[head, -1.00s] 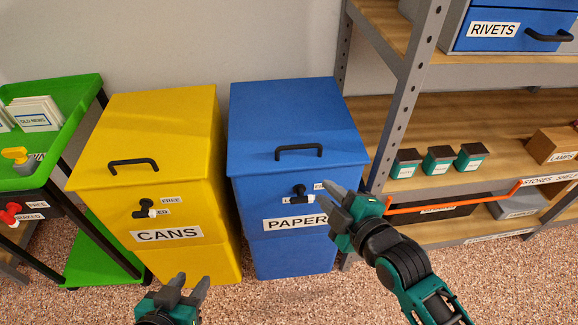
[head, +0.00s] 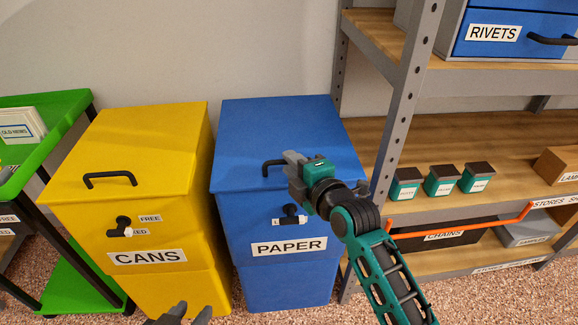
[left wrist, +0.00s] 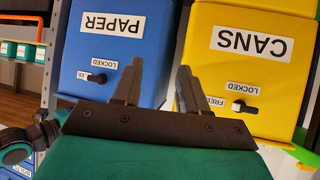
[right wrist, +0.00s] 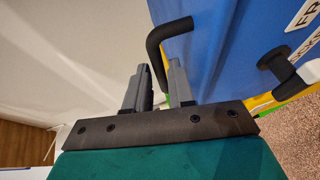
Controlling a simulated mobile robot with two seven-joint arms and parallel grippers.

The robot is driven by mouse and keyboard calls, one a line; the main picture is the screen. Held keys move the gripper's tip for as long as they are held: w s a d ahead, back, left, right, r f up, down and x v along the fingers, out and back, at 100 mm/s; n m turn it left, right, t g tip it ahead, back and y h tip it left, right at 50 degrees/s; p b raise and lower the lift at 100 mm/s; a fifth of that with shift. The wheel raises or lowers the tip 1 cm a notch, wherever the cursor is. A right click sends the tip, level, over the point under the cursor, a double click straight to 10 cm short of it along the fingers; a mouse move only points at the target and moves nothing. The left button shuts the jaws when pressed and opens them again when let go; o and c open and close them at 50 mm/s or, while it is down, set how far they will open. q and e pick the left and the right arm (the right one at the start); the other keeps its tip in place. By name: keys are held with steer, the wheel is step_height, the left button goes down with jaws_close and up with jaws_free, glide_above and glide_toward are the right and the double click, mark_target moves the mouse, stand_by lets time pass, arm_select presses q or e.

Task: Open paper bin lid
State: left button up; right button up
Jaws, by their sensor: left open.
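The blue paper bin (head: 275,270) has its lid (head: 270,135) down. The lid's black handle (head: 270,165) is partly hidden by my right gripper (head: 292,163). In the right wrist view the handle (right wrist: 156,40) runs between the closely spaced fingers of my right gripper (right wrist: 160,85), which appear shut on it. A black latch (head: 290,213) on the front sits beside the locked and free labels; it also shows in the left wrist view (left wrist: 95,77). My left gripper (left wrist: 158,80) is open and empty in front of the bins; its fingertips show low in the head view (head: 190,315).
The yellow cans bin (head: 165,280) stands close on the left, its lid down. A green cart (head: 70,270) is further left. A steel shelf unit (head: 410,100) stands on the right, with green boxes (head: 440,182) and an orange rail (head: 470,224).

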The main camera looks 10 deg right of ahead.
steer(key=shift+x, duration=1)
jaws_close()
